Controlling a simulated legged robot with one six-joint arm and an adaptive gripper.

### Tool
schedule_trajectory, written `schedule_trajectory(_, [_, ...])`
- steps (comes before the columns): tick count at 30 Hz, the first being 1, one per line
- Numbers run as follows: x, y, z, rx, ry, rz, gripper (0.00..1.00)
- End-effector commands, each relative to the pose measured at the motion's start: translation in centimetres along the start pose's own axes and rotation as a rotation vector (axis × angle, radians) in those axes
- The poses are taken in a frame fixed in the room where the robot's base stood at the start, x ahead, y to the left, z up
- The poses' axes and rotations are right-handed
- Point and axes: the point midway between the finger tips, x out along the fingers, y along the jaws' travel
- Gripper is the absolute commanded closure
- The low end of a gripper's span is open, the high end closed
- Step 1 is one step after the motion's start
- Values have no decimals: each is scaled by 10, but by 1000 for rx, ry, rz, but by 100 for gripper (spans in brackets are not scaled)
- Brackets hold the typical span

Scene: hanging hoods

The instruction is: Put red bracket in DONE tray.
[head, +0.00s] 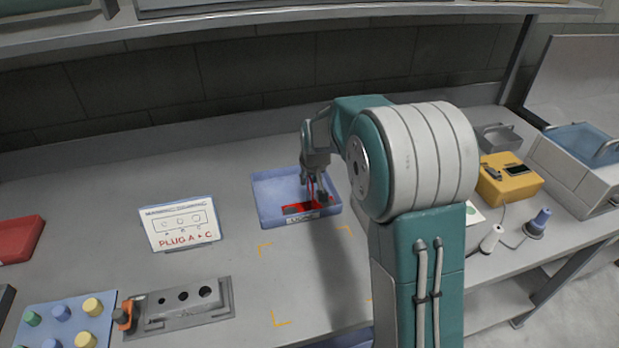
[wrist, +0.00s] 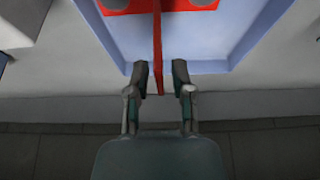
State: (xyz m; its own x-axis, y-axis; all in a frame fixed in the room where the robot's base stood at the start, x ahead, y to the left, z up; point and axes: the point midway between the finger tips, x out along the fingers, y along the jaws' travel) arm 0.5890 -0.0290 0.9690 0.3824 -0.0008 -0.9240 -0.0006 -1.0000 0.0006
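The red bracket (head: 298,208) lies in the blue tray (head: 272,187) in the head view, near the tray's front side. The tray has a small label on its front that is too small to read. In the wrist view the bracket (wrist: 157,45) shows a flat red base and a thin upright fin. My gripper (head: 317,193) is over the tray. In the wrist view its fingers (wrist: 160,78) are apart, with the fin's end between them and visible gaps on both sides. Part of the bracket is hidden by my gripper in the head view.
A sign reading "PLUG A + C" (head: 180,225) stands left of the tray. A metal fixture (head: 180,308) and a blue board of pegs (head: 63,325) are at front left. A yellow box (head: 508,180) is at right.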

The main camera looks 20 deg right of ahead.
Motion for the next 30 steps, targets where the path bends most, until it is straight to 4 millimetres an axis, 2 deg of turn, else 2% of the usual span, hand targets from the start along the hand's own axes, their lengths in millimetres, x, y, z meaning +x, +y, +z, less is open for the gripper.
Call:
schedule_trajectory(9, [0,0,0,0,0,0,57])
schedule_trajectory(13, [-8,0,-1,0,1,0,57])
schedule_trajectory(17, [-30,0,-2,0,4,0,57])
schedule_trajectory(24, [-82,0,-2,0,4,1,57])
schedule_trajectory(30, [-112,0,-2,0,1,1,57])
